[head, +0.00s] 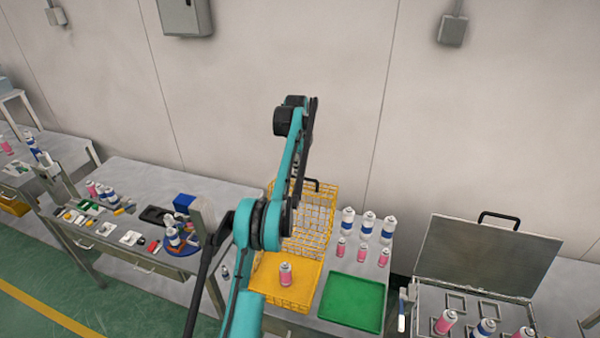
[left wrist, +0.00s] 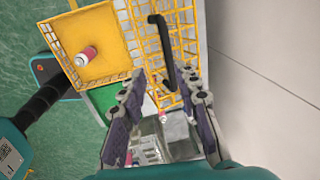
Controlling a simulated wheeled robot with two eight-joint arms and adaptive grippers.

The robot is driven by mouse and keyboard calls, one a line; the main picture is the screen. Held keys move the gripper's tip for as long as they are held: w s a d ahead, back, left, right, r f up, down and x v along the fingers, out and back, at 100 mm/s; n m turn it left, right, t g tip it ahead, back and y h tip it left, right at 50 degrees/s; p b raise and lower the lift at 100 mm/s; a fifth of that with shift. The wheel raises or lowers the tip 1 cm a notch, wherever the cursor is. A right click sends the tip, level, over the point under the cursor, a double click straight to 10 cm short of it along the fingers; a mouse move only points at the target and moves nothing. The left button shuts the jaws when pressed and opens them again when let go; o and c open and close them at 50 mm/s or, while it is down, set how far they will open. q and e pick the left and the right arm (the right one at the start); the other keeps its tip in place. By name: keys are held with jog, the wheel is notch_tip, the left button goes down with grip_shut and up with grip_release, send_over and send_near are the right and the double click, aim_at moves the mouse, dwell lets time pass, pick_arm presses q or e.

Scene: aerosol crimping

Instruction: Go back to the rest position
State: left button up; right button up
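My left arm rises through the middle of the head view, and its gripper does not show clearly there. In the left wrist view my left gripper (left wrist: 158,88) is open, its two fingers spread apart with nothing held between them. The yellow wire basket (left wrist: 111,55) lies beyond the fingertips; its mesh panel stands raised in the head view (head: 318,222). The basket's black handle (left wrist: 160,45) appears just past the fingertips, and I cannot tell the gap. A pink-and-white can (head: 286,274) stands in the basket. My right gripper is not in view.
A green tray (head: 352,302) lies right of the basket, with several cans (head: 367,223) behind it. An open case (head: 489,258) holding cans stands at right. A cluttered workbench (head: 150,172) is at left. The wall (head: 240,70) is behind.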

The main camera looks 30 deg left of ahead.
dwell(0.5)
pick_arm(q)
jog(key=s+d+n+t+b, duration=0.3)
jog(key=s+d+n+b, duration=0.4)
jog(key=s+d+b, duration=0.9)
jog(key=s+d+f+n+t+b, duration=0.1)
jog(key=s+d+f+n+b, duration=0.3)
jog(key=s+f, duration=0.7)
jog(key=s+d+f+n+t+b, duration=0.1)
jog(key=s+d+f+n+b, duration=0.3)
jog(key=s+d+f, duration=0.5)
jog(key=s+f+b, duration=0.1)
jog(key=s+f, duration=0.2)
jog(key=f, duration=0.1)
jog(key=shift+t, duration=0.3)
jog(key=shift+s, duration=0.1)
